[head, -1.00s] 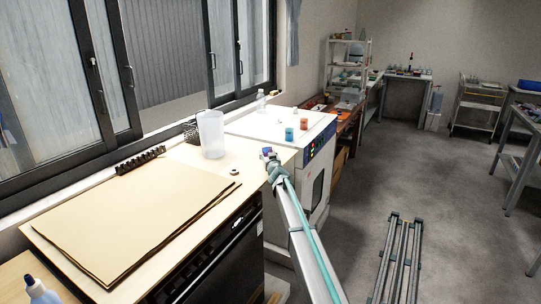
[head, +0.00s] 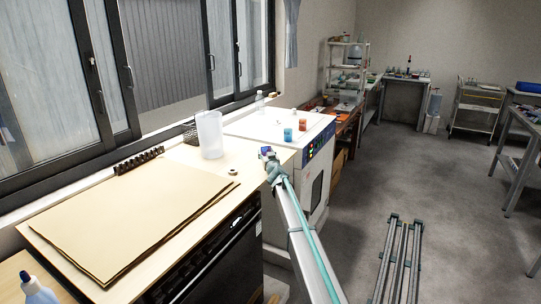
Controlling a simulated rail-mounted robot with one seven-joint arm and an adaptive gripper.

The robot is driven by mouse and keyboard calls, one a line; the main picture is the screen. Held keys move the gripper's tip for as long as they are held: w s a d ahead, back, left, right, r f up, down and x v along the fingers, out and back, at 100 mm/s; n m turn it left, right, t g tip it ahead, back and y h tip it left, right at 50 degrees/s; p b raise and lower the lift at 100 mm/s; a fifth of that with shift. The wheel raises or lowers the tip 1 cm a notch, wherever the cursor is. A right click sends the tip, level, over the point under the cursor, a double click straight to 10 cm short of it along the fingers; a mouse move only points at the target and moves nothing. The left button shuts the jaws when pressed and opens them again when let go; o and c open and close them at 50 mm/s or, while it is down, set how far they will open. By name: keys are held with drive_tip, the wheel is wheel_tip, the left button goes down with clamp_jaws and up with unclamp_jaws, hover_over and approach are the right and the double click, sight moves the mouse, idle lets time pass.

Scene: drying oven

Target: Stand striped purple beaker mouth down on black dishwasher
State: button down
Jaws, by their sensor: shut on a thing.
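My gripper (head: 268,155) is at the far end of my outstretched arm, in front of the white drying oven's near corner. It is shut on a small purple object, which appears to be the striped purple beaker (head: 265,149). The beaker is too small here to make out its stripes or which way its mouth points. The black dishwasher (head: 222,262) stands under the pale wooden counter top at the left of my arm. The gripper and beaker appear at the right end of this counter; their height above it cannot be told.
Large brown sheets (head: 130,215) cover much of the counter. The white oven (head: 258,124) carries a blue beaker (head: 288,135) and an orange beaker (head: 302,125). Bare counter lies near the ring.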

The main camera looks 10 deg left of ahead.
drive_tip(key=shift+w+a+r+y, duration=0.15)
drive_tip(key=shift+a+r, duration=0.05)
drive_tip(key=shift+a, duration=0.4)
drive_tip(key=shift+w+a+r+y, duration=0.15)
drive_tip(key=shift+w+a+y, duration=0.05)
drive_tip(key=shift+a, duration=0.35)
drive_tip(key=shift+w+a+r+y, duration=0.15)
drive_tip(key=shift+a+r, duration=0.05)
drive_tip(key=shift+a, duration=0.4)
drive_tip(key=shift+c, duration=2.1)
unclamp_jaws()
drive_tip(key=shift+s+d, duration=0.1)
drive_tip(key=shift+s+d+f, duration=0.25)
drive_tip(key=shift+s+d, duration=0.05)
drive_tip(key=shift+s, duration=0.1)
drive_tip(key=v, duration=0.4)
drive_tip(key=shift+s+f, duration=0.3)
drive_tip(key=shift+s, duration=0.05)
drive_tip(key=s+d, duration=0.2)
drive_tip(key=shift+s+d+h, duration=0.3)
drive_tip(key=shift+s+d, duration=0.05)
drive_tip(key=shift+d, duration=0.05)
drive_tip(key=shift+s+d, duration=0.25)
drive_tip(key=shift+d, duration=0.2)
